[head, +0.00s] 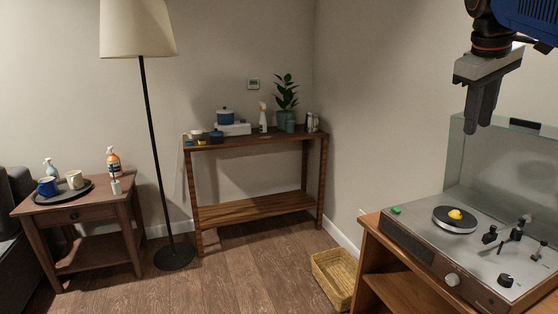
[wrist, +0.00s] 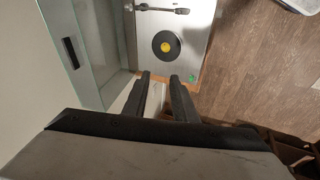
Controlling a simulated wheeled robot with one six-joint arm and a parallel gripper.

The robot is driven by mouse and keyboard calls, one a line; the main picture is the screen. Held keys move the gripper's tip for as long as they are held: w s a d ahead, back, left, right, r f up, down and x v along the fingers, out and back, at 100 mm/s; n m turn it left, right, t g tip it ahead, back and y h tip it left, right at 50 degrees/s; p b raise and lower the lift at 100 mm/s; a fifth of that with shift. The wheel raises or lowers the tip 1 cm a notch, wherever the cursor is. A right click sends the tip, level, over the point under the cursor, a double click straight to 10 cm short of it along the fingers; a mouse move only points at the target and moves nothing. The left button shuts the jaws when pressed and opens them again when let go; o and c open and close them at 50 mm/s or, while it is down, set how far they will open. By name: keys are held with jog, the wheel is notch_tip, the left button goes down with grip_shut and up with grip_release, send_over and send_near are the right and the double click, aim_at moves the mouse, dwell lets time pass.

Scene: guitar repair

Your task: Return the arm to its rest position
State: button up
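My gripper (head: 482,120) hangs at the upper right of the head view, pointing down, above and in front of the glass lid of a turntable. In the wrist view its two dark fingertips (wrist: 160,77) stand apart with nothing between them, so it is open and empty. The turntable (head: 405,232) sits on a wooden cabinet below. Its small platter (head: 455,226) carries a yellow item (head: 455,214), whose shape is clearer in the head view. The platter also shows in the wrist view (wrist: 157,50), beyond the fingertips.
The raised glass lid (head: 458,165) stands close behind my gripper. A green item (head: 397,210) lies on the turntable's corner. A wicker basket (head: 335,278) is on the floor beside the cabinet (head: 368,262). A console table (head: 255,205), floor lamp (head: 150,130) and side table (head: 75,212) stand farther off.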

jog(key=s+a+f+m+y, duration=0.1)
jog(key=s+a+f, duration=0.3)
jog(key=f, duration=0.8)
jog(key=s+a+f+m+y, duration=0.1)
jog(key=s+a+f, duration=0.4)
jog(key=s+f, duration=0.3)
jog(key=s+a+f+m+t+y, duration=0.1)
jog(key=s+a+f, duration=0.4)
jog(key=f, duration=1.1)
jog(key=shift+s+a+f, duration=0.15)
jog(key=shift+s+f, duration=0.2)
jog(key=shift+s, duration=0.65)
